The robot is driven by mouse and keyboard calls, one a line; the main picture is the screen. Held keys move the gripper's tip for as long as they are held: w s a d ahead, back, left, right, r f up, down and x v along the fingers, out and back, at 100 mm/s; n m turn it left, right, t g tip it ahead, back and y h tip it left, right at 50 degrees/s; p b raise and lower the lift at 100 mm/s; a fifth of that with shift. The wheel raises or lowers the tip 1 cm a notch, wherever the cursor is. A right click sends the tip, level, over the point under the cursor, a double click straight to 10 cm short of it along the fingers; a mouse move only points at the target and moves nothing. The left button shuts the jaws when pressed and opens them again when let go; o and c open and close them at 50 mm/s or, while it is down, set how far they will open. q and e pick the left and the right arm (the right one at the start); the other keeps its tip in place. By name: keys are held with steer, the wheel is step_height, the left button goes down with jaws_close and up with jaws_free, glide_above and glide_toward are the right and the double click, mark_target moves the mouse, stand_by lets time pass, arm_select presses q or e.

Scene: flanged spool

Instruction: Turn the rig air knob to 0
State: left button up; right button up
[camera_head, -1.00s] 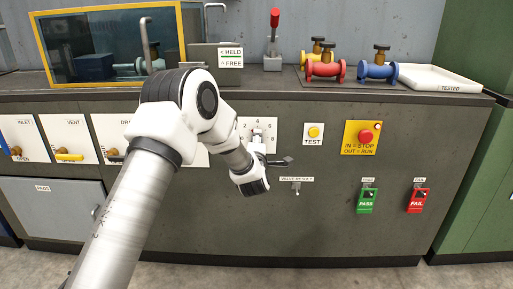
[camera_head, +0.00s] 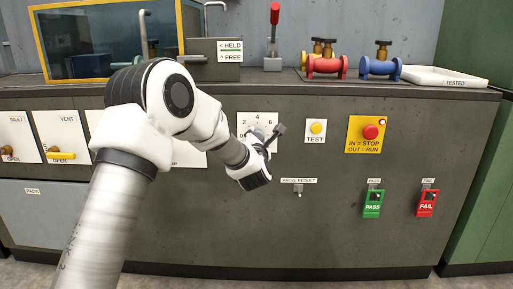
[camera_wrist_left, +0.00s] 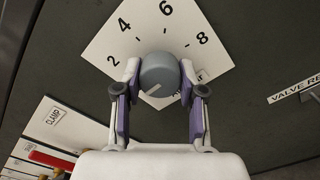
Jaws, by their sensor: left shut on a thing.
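The rig air knob (camera_wrist_left: 158,74) is a round grey knob with a pale pointer line, in the middle of a white dial plate (camera_wrist_left: 150,30). The plate also shows in the head view (camera_head: 258,119), partly behind my arm. In the left wrist view 2, 4, 6 and 8 are readable; no 0 is readable there. The pointer line slants toward the lower left, below the 2. My left gripper (camera_wrist_left: 158,88) is shut on the knob, one finger on each side. It also shows in the head view (camera_head: 268,145). My right gripper is out of view.
Right of the dial are a yellow TEST button (camera_head: 316,128) and a red stop button (camera_head: 370,132). A small valve result switch (camera_head: 299,192) sits below. Green PASS (camera_head: 373,204) and red FAIL (camera_head: 427,204) switches are lower right. Valve levers line the left.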

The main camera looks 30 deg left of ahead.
arm_select(q)
steer(key=shift+f+n+b, duration=0.15)
steer(key=shift+n+b, duration=0.65)
steer(key=shift+n, duration=0.2)
steer(key=o, duration=1.1)
steer(key=shift+o, duration=0.2)
steer(key=v, duration=1.2)
steer(key=shift+a, duration=0.1)
